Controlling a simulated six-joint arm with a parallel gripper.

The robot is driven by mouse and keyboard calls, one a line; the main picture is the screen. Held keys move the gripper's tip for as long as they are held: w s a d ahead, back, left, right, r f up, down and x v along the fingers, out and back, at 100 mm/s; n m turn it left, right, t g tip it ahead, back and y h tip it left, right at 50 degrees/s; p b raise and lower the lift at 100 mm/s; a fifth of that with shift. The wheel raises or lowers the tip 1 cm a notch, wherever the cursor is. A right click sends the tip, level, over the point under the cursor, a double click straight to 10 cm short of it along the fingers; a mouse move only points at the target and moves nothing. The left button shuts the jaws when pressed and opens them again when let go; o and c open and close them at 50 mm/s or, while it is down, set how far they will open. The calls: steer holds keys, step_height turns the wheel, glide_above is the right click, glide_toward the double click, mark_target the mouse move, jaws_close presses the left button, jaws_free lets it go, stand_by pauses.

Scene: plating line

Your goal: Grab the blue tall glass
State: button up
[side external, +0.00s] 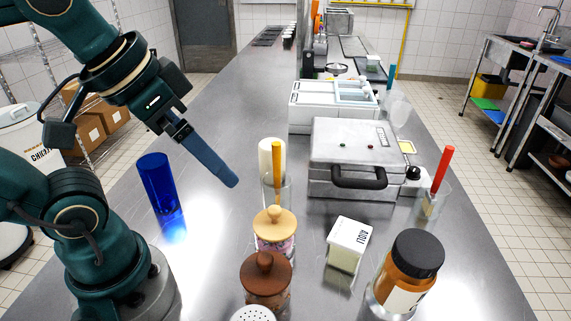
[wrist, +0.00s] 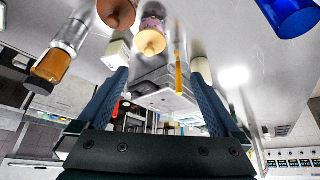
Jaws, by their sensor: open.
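The blue tall glass (side external: 160,184) stands upright on the steel counter at the left, close to my arm's base. In the wrist view the blue glass (wrist: 292,14) is at the top right corner, partly cut off by the edge. My gripper (side external: 229,181) is above the counter to the right of the glass, apart from it. In the wrist view my gripper (wrist: 158,95) shows its two fingers spread wide with nothing held between them. In the side view the fingers overlap, so the gap does not show there.
A clear glass with a yellow stick (side external: 276,165), a wooden-lidded jar (side external: 274,222), a brown-lidded jar (side external: 266,276) and an AIOLI box (side external: 348,243) stand right of the gripper. A metal press (side external: 352,150) is behind them. The counter (side external: 222,235) between blue glass and jars is clear.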

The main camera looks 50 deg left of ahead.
steer(key=a+f+m+g+y, duration=0.2)
steer(key=a+g, duration=0.1)
steer(key=a, duration=0.1)
step_height(320, 180, up, 2)
steer(key=m+g+y, duration=0.9)
steer(key=g, duration=0.1)
glide_above(145, 168)
steer(key=w+d, duration=0.3)
steer(key=d, duration=0.1)
step_height(145, 168, down, 12)
steer(key=shift+s+f, duration=0.15)
steer(key=shift+x, duration=2.5)
steer(key=c, duration=1.5)
